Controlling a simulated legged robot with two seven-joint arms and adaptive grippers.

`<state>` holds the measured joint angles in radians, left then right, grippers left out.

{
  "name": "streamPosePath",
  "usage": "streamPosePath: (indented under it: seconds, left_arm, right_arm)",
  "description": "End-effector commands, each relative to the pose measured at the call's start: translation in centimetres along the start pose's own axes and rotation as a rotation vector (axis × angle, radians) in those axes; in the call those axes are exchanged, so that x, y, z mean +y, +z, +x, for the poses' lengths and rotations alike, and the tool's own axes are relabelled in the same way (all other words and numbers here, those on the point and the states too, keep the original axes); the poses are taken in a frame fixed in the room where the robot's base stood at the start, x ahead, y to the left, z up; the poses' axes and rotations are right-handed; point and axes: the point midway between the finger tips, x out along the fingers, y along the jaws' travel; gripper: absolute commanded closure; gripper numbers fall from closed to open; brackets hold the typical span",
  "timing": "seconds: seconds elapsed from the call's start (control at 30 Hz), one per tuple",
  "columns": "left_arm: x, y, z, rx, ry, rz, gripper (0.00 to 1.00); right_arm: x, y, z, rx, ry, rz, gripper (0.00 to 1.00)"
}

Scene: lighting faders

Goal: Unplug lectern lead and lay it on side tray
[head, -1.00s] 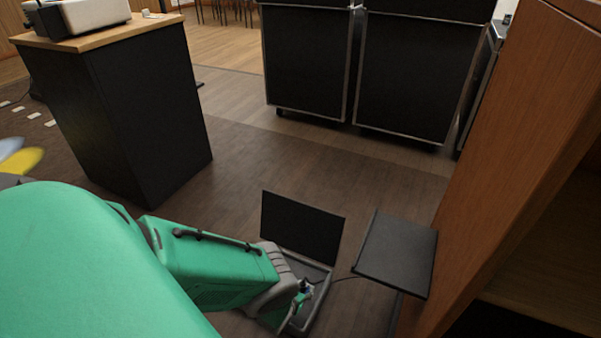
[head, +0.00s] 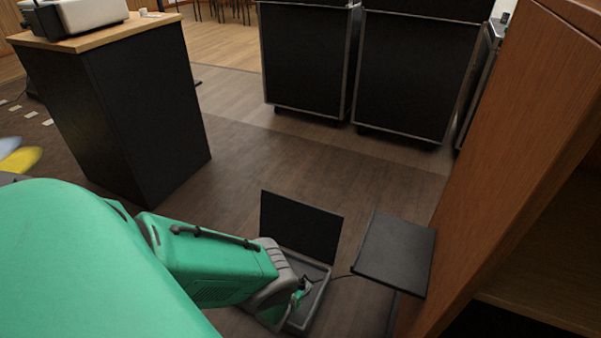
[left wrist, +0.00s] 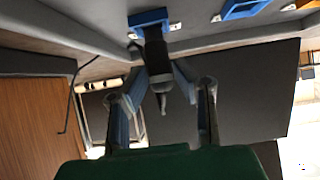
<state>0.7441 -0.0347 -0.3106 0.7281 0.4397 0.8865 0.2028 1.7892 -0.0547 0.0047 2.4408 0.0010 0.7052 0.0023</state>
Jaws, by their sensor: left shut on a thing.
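In the left wrist view, my left gripper (left wrist: 160,88) is shut on the lectern lead's dark plug (left wrist: 156,55). The plug's far end meets a blue-framed socket (left wrist: 149,18); I cannot tell how deep it sits. In the head view, my left gripper (head: 303,290) is low over an open floor box (head: 316,305) with a raised black lid (head: 300,226). The thin dark lead (head: 341,276) runs from the box toward the black side tray (head: 397,252), which is bare and stands right of the box. My right gripper is out of view.
The wooden lectern (head: 500,170) rises close on the right, beside the tray. A black cabinet (head: 115,115) stands at the left and large black cases (head: 415,75) at the back. Another blue socket (left wrist: 243,9) is near the plug. The floor between is clear.

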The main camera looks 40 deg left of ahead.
Motion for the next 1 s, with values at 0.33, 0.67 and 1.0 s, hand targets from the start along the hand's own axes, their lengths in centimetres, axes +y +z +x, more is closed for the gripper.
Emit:
streamPosePath:
  seconds: [0.33,0.67,1.0]
  left_arm:
    - [0.0,-1.7,-1.1,0.001,0.000,-0.001,1.00]
    - [0.0,-3.0,-2.0,0.000,0.000,0.000,1.00]
    - [0.0,-3.0,-2.0,0.000,0.000,0.000,1.00]
  right_arm:
    - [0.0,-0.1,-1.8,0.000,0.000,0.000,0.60]
    - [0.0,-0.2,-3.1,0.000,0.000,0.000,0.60]
    - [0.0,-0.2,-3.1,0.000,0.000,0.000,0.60]
